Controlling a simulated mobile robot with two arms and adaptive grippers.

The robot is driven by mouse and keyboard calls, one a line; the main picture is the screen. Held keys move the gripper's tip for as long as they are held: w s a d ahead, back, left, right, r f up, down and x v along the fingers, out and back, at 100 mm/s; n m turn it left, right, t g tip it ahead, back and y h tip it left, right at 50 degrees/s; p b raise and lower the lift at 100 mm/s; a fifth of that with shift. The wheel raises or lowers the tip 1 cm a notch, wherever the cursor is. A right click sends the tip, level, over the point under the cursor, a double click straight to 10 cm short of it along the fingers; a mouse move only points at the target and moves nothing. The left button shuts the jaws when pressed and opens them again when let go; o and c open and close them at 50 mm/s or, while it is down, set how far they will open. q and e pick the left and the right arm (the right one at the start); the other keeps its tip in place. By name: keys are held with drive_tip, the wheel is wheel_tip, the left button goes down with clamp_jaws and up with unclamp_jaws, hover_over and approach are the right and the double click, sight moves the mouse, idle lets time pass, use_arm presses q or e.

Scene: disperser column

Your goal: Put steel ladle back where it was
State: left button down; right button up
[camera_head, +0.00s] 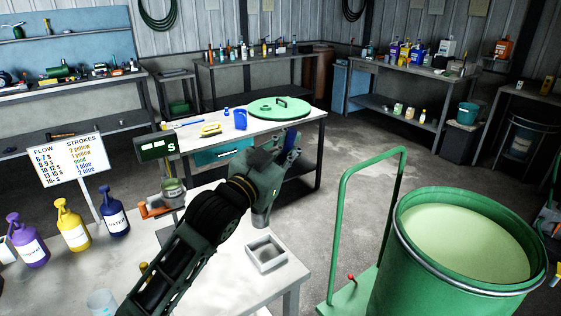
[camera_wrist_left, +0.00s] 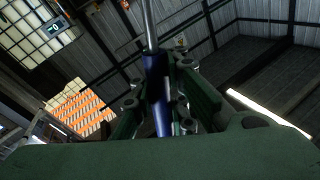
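My left gripper (camera_head: 287,150) is above the near right part of the front bench, seen from behind past my own arm. A dark blue handle shows at its fingers in the head view. In the left wrist view the fingers (camera_wrist_left: 165,100) close around the blue handle of the steel ladle (camera_wrist_left: 157,75), and its thin steel rod runs up out of the picture. A grey metal cylinder (camera_head: 261,214) shows under the gripper in the head view; I cannot tell for sure whether it is the ladle's cup. My right gripper is not in view.
A small square grey tray (camera_head: 267,252) lies on the front bench (camera_head: 225,280). Purple, yellow and blue jugs (camera_head: 74,226), a sign (camera_head: 70,160) and a small metal cup (camera_head: 173,192) stand left. A green drum (camera_head: 465,245) on a green cart stands right.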

sight(281, 164)
use_arm(q)
drive_tip(key=shift+w+a+f, duration=0.35)
drive_tip(key=shift+a, duration=0.25)
drive_tip(key=shift+w+a+f, duration=0.3)
drive_tip(key=shift+w+a, duration=0.05)
drive_tip(key=shift+a, duration=0.2)
wheel_tip(281, 164, down, 4)
drive_tip(key=shift+p, duration=0.8)
drive_tip(key=shift+d+f, duration=0.1)
drive_tip(key=shift+f, duration=0.4)
drive_tip(key=c, duration=1.7)
unclamp_jaws()
drive_tip(key=shift+c, duration=0.2)
